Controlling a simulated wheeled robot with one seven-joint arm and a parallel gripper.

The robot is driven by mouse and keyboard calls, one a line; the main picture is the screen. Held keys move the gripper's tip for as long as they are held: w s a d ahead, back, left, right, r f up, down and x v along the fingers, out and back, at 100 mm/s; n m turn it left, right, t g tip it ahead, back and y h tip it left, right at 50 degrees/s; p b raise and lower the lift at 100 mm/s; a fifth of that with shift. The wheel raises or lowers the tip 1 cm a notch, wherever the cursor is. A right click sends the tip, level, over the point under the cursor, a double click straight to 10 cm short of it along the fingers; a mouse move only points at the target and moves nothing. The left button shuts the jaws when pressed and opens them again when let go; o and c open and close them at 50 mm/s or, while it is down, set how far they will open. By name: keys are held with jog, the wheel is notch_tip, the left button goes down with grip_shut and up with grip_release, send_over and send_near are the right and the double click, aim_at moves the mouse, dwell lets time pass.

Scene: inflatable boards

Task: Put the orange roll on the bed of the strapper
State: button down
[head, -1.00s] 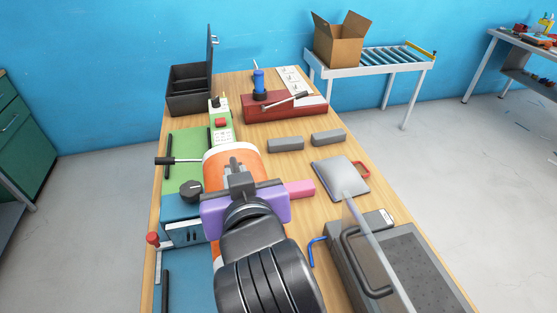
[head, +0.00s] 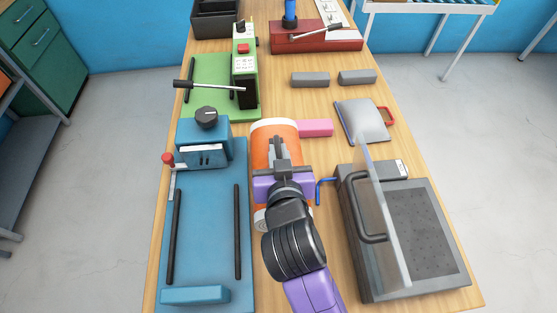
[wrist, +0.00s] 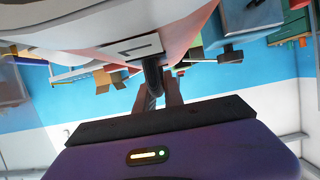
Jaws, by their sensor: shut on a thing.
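The orange roll (head: 262,150), with white ends, is in my gripper (head: 280,160), which is shut on it from above. The roll is over the wooden bench, just right of the blue machine; I cannot tell its height. Its pale side fills the top of the wrist view (wrist: 110,18). The blue machine has a long flat bed (head: 207,240) with two black rails and a black knob on its head. Behind it, a green machine has a green bed (head: 212,75), a black-handled lever and a red button. No label shows which machine is the strapper. Both beds are empty.
A pink block (head: 315,128) lies right of the roll's far end. A grey machine (head: 425,240) with a raised clear lid stands at front right, near a blue hook (head: 319,188).

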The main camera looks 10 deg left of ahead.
jog(key=shift+f, duration=1.7)
jog(key=shift+f, duration=0.2)
jog(key=c, duration=1.5)
grip_release()
jog(key=shift+o, duration=0.2)
